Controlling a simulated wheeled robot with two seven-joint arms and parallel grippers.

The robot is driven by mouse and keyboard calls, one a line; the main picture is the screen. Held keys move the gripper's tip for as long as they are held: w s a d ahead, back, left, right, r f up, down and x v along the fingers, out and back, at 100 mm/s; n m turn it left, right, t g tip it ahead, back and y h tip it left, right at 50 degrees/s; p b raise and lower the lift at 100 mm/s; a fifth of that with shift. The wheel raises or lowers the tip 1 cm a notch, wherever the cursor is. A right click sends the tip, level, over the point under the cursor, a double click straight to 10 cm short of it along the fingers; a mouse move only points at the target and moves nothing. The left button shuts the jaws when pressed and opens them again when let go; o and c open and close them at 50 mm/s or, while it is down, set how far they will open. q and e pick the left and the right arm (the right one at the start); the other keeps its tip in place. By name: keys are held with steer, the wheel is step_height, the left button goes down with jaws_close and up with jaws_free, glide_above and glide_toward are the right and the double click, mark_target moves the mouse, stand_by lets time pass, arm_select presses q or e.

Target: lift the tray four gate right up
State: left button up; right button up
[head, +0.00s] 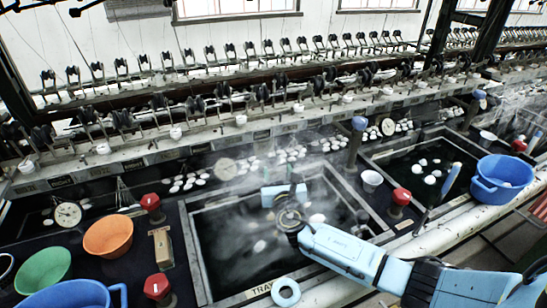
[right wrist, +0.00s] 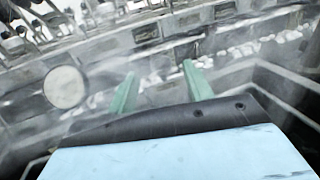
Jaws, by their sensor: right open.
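The basin with a label reading "TRAY" (head: 262,290) lies in the middle of the head view, with dark water, floating pale cocoons and steam. The label's number cannot be read. My right gripper (head: 287,192) is over this basin, reached from the lower right. In the right wrist view its two green fingers (right wrist: 159,70) are apart, with nothing between them. A post with a blue knob (head: 358,124) stands upright by the basin's back right corner, apart from the gripper. I cannot tell for sure which part is the gate. My left gripper is not in view.
Red knobs (head: 401,197) stand beside the basins. Orange (head: 108,236) and green (head: 43,270) bowls sit at left, a blue tub (head: 500,180) at right. A second basin (head: 415,160) lies right. Rows of reeling fittings (head: 240,105) run behind, with a dial (head: 68,214) at left.

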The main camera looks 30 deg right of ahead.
mark_target(274, 156)
steer(key=b+x, duration=0.2)
steer(key=x, duration=0.5)
steer(key=shift+w+f, duration=0.15)
steer(key=shift+w, duration=0.1)
steer(key=shift+w+d, duration=0.25)
steer(key=shift+w, duration=0.35)
steer(key=c, duration=1)
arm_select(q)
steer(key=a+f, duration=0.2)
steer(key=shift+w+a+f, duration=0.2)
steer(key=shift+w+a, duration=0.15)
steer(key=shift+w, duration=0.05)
arm_select(e)
jaws_close()
